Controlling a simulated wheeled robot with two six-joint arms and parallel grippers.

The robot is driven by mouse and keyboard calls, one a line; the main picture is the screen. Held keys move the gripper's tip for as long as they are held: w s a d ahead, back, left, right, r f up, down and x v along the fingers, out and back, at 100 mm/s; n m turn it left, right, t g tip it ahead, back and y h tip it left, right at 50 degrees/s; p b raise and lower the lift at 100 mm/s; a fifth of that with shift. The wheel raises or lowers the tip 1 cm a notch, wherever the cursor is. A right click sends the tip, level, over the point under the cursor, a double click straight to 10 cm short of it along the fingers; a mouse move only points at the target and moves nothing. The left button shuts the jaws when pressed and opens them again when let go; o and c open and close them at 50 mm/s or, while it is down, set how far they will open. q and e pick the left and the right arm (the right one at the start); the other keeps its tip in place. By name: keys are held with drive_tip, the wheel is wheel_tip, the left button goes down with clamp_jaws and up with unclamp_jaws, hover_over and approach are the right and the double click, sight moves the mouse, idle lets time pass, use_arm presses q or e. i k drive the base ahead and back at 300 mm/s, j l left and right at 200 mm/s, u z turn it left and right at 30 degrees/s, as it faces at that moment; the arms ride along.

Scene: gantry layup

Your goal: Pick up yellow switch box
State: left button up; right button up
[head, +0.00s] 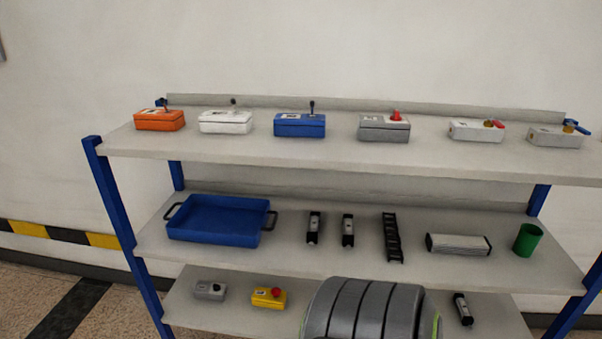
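The yellow switch box (269,298) lies on the bottom shelf, left of the middle. It has a red round button on top and a small pale label. A grey switch box (210,290) sits to its left, a short gap apart. Neither of my grippers shows in the head view.
A blue-framed shelf rack has a top shelf (340,150) with several switch boxes. The middle shelf holds a blue tray (212,221), black parts, a silver block (458,244) and a green cup (528,239). A dark grey ribbed shape (368,310) hides part of the bottom shelf.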

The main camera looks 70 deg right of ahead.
sight(261, 296)
drive_tip(key=z, duration=1.95)
